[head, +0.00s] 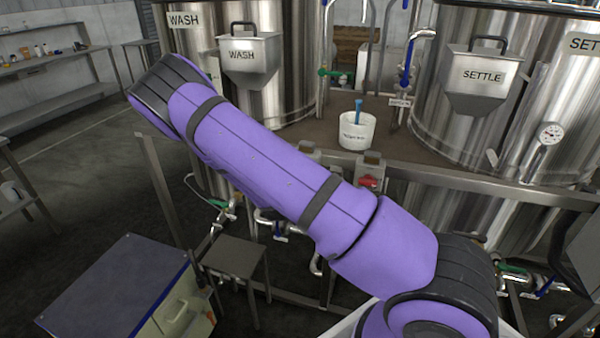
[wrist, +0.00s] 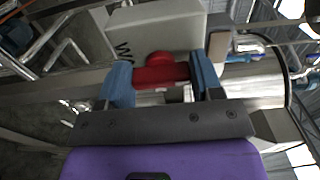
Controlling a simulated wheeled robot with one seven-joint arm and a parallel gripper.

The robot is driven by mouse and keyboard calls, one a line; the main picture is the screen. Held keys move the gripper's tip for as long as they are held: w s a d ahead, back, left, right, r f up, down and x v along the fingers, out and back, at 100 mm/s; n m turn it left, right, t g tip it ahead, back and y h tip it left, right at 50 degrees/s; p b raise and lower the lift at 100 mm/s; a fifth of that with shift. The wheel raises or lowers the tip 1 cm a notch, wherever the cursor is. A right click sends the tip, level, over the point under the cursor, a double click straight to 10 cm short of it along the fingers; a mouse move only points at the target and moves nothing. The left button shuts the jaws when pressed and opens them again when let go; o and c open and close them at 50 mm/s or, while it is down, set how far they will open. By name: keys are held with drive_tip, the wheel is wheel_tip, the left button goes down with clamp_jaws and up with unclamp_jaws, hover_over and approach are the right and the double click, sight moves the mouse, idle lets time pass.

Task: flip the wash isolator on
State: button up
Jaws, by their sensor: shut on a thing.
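In the wrist view a pale grey isolator box (wrist: 165,27) carries a red rotary handle (wrist: 162,75) and dark lettering that starts with a "W"; the rest of the label is cut off from sight. My gripper (wrist: 161,78) has its two blue fingers on either side of the red handle, shut on it. The handle's bar lies across between the fingers. In the head view my purple arm hides my gripper and the handle it holds. The top of a grey box (head: 308,151) shows just above the arm.
Another grey box with a red handle (head: 370,181) sits on the frame rail right of my arm. Behind stand the WASH hopper (head: 247,62) and SETTLE hopper (head: 482,78) on steel tanks. A white bucket (head: 357,132) stands on the deck. A small table (head: 234,256) is below.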

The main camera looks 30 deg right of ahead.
drive_tip(key=o, duration=0.9)
drive_tip(key=shift+a, duration=0.1)
drive_tip(key=v, duration=1)
drive_tip(key=shift+s+a, duration=0.25)
drive_tip(key=shift+s, duration=0.05)
